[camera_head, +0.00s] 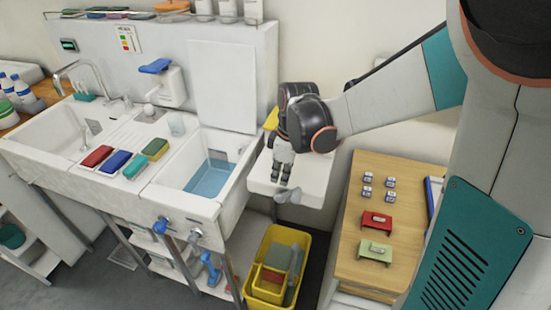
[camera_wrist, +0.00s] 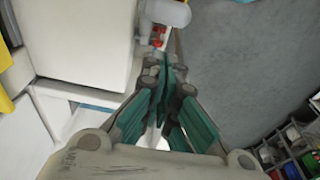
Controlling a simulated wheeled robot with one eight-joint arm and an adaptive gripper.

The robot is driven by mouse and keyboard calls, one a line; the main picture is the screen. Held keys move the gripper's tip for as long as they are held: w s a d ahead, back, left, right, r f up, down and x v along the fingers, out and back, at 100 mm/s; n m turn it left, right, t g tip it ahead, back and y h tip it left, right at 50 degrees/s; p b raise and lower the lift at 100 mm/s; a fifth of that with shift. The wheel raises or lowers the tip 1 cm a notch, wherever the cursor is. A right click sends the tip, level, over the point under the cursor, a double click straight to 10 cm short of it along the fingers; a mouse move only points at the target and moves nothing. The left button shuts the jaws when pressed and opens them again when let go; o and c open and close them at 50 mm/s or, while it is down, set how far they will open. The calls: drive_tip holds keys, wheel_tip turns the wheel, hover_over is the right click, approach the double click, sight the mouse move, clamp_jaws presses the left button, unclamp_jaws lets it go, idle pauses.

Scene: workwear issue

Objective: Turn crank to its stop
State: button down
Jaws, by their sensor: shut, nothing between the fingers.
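My gripper (camera_head: 279,188) is in front of the white unit (camera_head: 313,180) at the right end of the sink bench, pointing down with its fingers together and empty. A light grey rounded handle (camera_head: 288,196), which looks like the crank's grip, shows right by the fingertips. In the wrist view my gripper (camera_wrist: 172,68) has its teal-padded fingers closed, and the grey handle (camera_wrist: 168,12) lies just beyond the tips, with a small red part beside it. I cannot tell whether the fingers touch it. The rest of the crank is mostly hidden.
The sink basin (camera_head: 210,178) with blue water is left of my gripper. A yellow crate (camera_head: 252,272) stands below. A wooden table (camera_head: 345,250) with small blocks and red and green stands is at the right.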

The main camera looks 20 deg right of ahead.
sight(296, 194)
drive_tip(key=d+f, duration=0.1)
drive_tip(key=s+d+f, duration=0.1)
drive_tip(key=shift+s+f+b, duration=0.15)
drive_tip(key=shift+f+b, duration=0.15)
drive_tip(key=shift+b, duration=0.1)
drive_tip(key=shift+s+d+f+t+y+b, duration=0.3)
drive_tip(key=shift+s+d+f+t+y, duration=0.1)
drive_tip(key=shift+s+d+y, duration=0.25)
drive_tip(key=shift+s+d+f, duration=0.1)
drive_tip(key=shift+d+f, duration=0.05)
drive_tip(key=shift+d, duration=0.15)
